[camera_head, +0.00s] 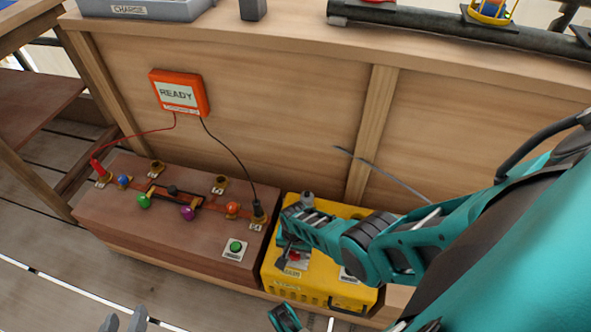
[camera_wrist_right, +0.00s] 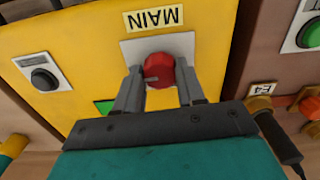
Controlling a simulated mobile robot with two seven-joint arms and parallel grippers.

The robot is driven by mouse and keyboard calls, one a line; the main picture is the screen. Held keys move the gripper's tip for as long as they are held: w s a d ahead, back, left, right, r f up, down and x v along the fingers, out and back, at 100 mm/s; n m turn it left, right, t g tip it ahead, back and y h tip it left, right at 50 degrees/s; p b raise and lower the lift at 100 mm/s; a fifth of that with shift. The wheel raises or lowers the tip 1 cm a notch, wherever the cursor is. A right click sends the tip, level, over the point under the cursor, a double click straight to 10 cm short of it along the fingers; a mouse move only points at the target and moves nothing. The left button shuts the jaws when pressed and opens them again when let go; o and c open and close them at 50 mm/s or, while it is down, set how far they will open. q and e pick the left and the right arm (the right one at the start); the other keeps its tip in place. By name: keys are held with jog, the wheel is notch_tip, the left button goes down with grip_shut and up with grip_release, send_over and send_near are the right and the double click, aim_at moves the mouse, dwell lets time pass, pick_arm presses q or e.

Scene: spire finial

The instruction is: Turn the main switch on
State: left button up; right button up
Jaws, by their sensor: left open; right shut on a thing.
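The main switch is a red round knob (camera_wrist_right: 160,70) on a pale plate, beside an upside-down MAIN label (camera_wrist_right: 154,18) in the right wrist view. It sits on top of the yellow box (camera_head: 318,290). My right gripper (camera_wrist_right: 160,88) is shut on the red knob, one finger on each side. A small green patch (camera_wrist_right: 104,106) shows beside the left finger. In the head view my right gripper (camera_head: 291,250) reaches down onto the box and partly covers the switch. My left gripper (camera_head: 124,321) is open and empty at the bottom edge.
A brown box (camera_head: 130,230) with coloured knobs, sockets and a green button (camera_head: 236,247) stands left of the yellow box. Red and black cables run from it to the orange READY panel (camera_head: 180,94). A black button (camera_wrist_right: 42,78) sits near the switch. A wooden wall stands behind.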

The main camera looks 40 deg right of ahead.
aim_at(296, 253)
jog(key=shift+m, duration=0.4)
jog(key=o, duration=1)
jog(key=shift+o, duration=0.2)
notch_tip(296, 253, up, 13)
jog(key=p, duration=1)
